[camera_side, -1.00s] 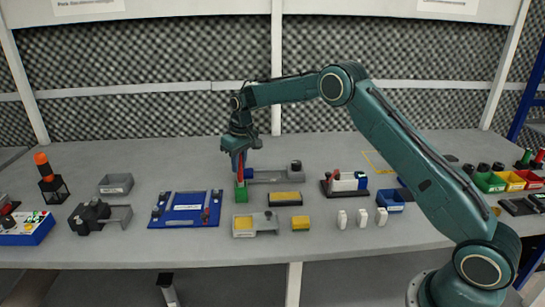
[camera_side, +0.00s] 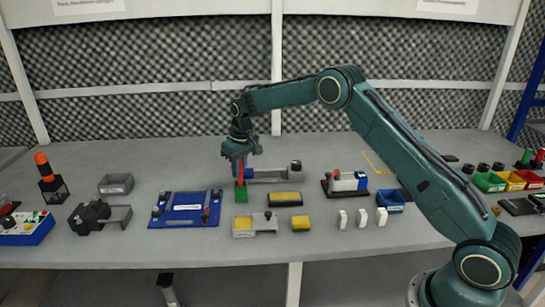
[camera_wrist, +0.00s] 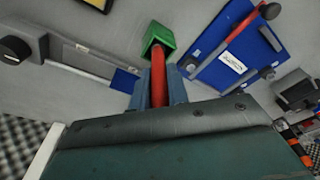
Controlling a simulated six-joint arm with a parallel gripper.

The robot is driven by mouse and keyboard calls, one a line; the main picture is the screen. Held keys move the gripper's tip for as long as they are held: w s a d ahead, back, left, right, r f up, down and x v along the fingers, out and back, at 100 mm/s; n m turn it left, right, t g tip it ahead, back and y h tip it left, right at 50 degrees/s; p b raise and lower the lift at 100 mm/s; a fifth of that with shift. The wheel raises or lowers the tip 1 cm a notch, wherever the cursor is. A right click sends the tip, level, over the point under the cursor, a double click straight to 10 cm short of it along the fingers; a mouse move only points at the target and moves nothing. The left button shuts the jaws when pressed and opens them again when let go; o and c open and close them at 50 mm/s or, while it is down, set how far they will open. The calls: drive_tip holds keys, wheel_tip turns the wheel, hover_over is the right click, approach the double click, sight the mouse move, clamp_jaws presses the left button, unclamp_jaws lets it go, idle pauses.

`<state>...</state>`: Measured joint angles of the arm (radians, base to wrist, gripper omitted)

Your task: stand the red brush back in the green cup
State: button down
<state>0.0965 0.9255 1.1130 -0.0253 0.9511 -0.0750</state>
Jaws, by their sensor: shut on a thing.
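My gripper (camera_side: 239,156) is shut on the red brush (camera_side: 241,173), which hangs roughly upright below it. In the wrist view, the brush (camera_wrist: 158,76) runs between my two blue-grey fingers (camera_wrist: 158,92) toward the green cup (camera_wrist: 160,33). The small square green cup (camera_side: 241,195) stands on the grey table directly below my gripper. The brush's lower end overlaps the cup's mouth in both views and appears to be inside it. How deep it reaches is hidden.
A blue board (camera_side: 184,209) with a white label lies left of the cup. A grey slide fixture (camera_side: 275,172) is close behind and right. Blue bin (camera_side: 391,200) and white pieces are further right.

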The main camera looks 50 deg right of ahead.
drive_tip(key=shift+f, duration=0.4)
drive_tip(key=c, duration=1.3)
unclamp_jaws()
drive_tip(key=shift+r, duration=0.15)
drive_tip(key=r, duration=0.4)
drive_tip(key=s+r, duration=0.1)
drive_tip(key=r, duration=0.4)
drive_tip(key=s+r, duration=0.1)
drive_tip(key=r, duration=0.3)
drive_tip(key=shift+r, duration=0.2)
